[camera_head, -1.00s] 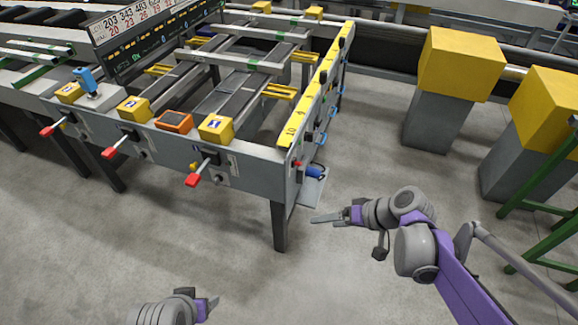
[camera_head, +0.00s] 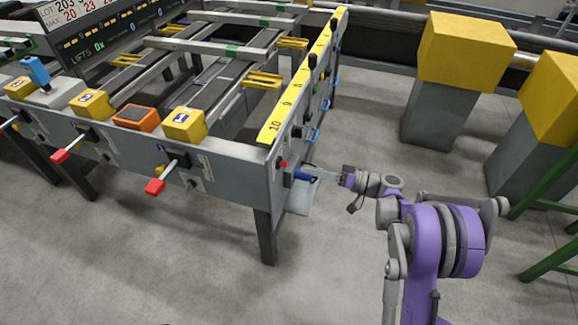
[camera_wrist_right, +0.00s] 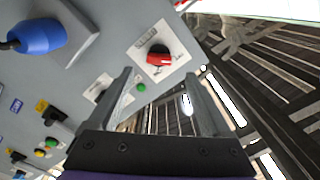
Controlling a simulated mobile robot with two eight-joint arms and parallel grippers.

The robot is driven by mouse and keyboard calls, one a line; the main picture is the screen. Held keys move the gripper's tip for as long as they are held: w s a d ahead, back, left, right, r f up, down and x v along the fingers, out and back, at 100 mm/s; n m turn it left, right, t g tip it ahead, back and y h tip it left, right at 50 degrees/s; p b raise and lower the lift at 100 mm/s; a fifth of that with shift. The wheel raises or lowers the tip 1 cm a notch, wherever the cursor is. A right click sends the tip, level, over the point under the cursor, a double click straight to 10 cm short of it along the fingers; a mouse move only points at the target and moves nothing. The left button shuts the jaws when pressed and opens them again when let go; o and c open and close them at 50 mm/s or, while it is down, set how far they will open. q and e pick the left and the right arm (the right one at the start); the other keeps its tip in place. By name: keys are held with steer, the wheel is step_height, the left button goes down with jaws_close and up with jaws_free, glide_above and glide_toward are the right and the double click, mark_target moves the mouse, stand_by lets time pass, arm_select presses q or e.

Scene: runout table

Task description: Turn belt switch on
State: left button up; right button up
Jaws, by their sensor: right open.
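A red rotary switch (camera_wrist_right: 158,58) sits on a white square label plate on the grey side panel of the runout table. The label text is too small to read. In the head view it appears as a small red spot (camera_head: 284,164) near the table's front right corner. My right gripper (camera_head: 309,173) is beside that corner, pointing left at the panel. In the right wrist view, its two fingers (camera_wrist_right: 158,75) are spread apart and empty, with the switch seen between and just beyond their tips. No contact is visible. My left gripper is out of view.
A blue plug (camera_wrist_right: 42,36) juts from the panel near the switch. A green button (camera_wrist_right: 141,87), a yellow-and-black control and other knobs are lower on it. Red-tipped levers (camera_head: 155,187) stick out of the table's front. Yellow-topped grey blocks (camera_head: 465,50) stand right; floor between is clear.

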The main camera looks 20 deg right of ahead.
mark_target(288, 165)
steer(key=b+x, duration=0.1)
steer(key=x, duration=0.5)
steer(key=shift+w+a, duration=0.3)
jaws_close()
